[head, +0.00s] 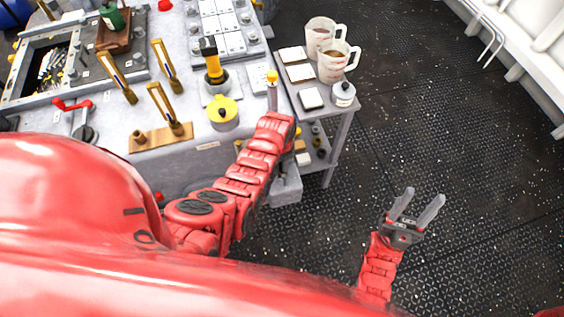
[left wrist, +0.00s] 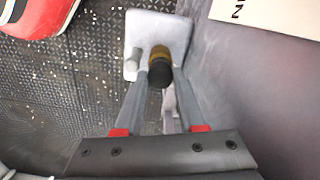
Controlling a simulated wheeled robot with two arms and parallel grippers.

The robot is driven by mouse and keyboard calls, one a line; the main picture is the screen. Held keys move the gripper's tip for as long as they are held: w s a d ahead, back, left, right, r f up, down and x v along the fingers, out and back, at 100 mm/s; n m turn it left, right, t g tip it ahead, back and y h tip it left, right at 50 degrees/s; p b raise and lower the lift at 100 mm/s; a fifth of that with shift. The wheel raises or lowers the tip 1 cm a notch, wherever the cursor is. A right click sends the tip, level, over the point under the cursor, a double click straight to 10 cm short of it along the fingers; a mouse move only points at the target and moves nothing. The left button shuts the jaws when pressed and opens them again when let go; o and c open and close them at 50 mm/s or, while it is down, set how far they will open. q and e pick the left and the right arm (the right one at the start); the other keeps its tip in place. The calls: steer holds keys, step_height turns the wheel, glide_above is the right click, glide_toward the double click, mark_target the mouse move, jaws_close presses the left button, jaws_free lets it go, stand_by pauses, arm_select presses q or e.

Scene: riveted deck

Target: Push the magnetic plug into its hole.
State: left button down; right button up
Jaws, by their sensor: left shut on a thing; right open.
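A short round plug (left wrist: 160,62), brass-coloured with a dark end, shows in the left wrist view between the fingertips of my left gripper (left wrist: 160,76). The gripper is shut on it. Beyond the plug is a light grey plate (left wrist: 137,30) with rounded corners. I cannot tell whether the plug touches the plate, and no hole shows. In the head view my left forearm hides the left fingers and the plug; a grey block (head: 286,192) shows low beside the bench. My right gripper (head: 424,195) is open and empty above the deck.
The grey workbench (head: 185,170) carries brass-coloured uprights, a yellow pot (head: 222,112) and a yellow-black tool (head: 211,62). A side table (head: 318,118) holds jugs (head: 338,60) and a small jar (head: 343,93). The dark deck (head: 450,130) at right is clear.

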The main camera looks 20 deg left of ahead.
arm_select(q)
steer(key=shift+f, duration=0.2)
steer(key=c, duration=0.5)
jaws_free()
steer(key=shift+o, duration=0.4)
steer(key=shift+f, duration=0.1)
steer(key=shift+s+d, duration=0.1)
steer(key=shift+d, duration=0.05)
steer(key=shift+r, duration=0.6)
step_height(320, 180, up, 16)
steer(key=p, duration=0.4)
steer(key=shift+w+a+r, duration=0.2)
steer(key=shift+w+a, duration=0.05)
steer(key=shift+a, duration=0.05)
